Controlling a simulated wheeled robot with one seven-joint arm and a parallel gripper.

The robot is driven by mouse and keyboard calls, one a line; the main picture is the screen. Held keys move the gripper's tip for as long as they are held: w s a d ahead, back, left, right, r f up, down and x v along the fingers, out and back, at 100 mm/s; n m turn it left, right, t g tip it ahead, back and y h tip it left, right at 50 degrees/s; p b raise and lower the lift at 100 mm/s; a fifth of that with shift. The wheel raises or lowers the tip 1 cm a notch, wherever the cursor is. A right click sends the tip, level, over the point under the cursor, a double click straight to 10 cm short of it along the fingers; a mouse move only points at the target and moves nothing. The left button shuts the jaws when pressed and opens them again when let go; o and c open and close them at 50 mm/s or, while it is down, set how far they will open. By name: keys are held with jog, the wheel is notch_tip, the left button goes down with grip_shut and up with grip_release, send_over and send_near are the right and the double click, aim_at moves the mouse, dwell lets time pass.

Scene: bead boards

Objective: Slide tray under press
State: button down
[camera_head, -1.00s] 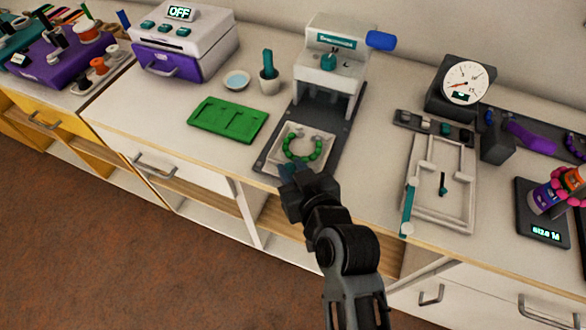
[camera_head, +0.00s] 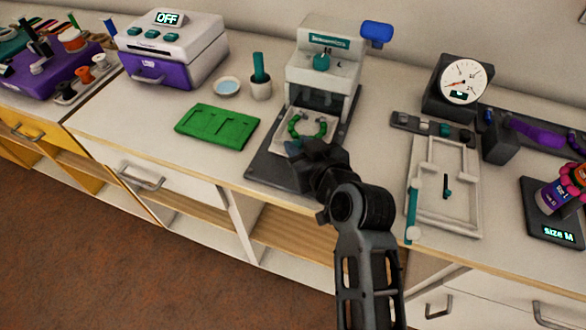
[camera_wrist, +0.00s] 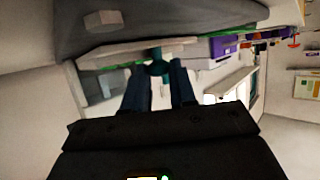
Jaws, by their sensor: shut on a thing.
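The white tray (camera_head: 281,134) holds a ring of green beads (camera_head: 296,127) on the dark base plate (camera_head: 262,165) of the press (camera_head: 328,75). Its far part is at the press opening, near the upper head. My gripper (camera_head: 298,149) is at the tray's near edge, shut on its teal handle. In the wrist view, the two fingers (camera_wrist: 160,88) are on either side of the teal handle (camera_wrist: 158,67), with the pale tray edge (camera_wrist: 110,50) beyond. My wrist hides the tray's near right corner. The press's blue lever grip (camera_head: 377,31) is up at the right.
A green board (camera_head: 217,127) lies left of the press, with a small dish (camera_head: 227,87) and a cup (camera_head: 261,89) behind it. A white frame (camera_head: 472,190) and a dial gauge (camera_head: 462,82) stand right.

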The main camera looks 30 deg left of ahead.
jog(key=shift+w, duration=0.2)
jog(key=c, duration=1)
grip_release()
jog(key=shift+v, duration=3.9)
